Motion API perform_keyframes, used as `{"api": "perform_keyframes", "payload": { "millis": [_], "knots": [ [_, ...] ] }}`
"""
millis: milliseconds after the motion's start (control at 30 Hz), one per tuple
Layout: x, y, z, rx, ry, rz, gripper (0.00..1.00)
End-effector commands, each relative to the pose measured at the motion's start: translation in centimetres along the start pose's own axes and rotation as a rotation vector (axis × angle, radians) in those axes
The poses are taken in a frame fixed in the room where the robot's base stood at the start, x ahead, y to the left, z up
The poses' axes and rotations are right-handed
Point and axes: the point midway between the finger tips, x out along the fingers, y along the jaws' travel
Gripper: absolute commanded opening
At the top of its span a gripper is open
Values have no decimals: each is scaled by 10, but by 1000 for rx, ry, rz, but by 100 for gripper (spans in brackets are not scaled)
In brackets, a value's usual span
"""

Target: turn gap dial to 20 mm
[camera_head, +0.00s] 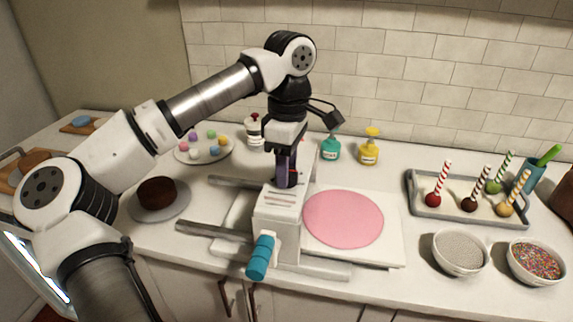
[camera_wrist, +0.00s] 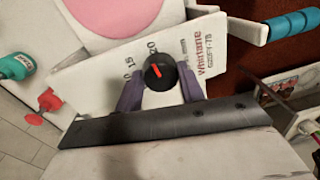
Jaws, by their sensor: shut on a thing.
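The gap dial (camera_wrist: 160,72) is a round black knob with a red pointer mark, on the white machine's top panel. Numbers 10, 15 and 20 are printed around it in the wrist view. The red mark lies slantwise; I cannot tell which number it points to. My gripper (camera_wrist: 160,88) has its two purple fingers on either side of the dial, shut on it. In the head view my gripper (camera_head: 287,172) reaches straight down onto the machine (camera_head: 276,215), and the dial is hidden there.
A pink disc (camera_head: 343,218) lies right of the machine, whose teal handle (camera_head: 260,258) sticks out in front. A cake pop tray (camera_head: 470,215) and bowls (camera_head: 460,252) stand at right. A chocolate cake (camera_head: 157,193) stands at left; bottles (camera_head: 330,148) stand behind.

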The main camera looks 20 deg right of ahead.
Motion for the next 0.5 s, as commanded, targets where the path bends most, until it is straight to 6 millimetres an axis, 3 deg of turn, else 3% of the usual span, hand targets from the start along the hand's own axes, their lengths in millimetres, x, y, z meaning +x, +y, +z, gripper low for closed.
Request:
{"api": "perform_keyframes", "payload": {
  "millis": [500],
  "knots": [
    [0,0,0,114,9,0,16]
  ]
}}
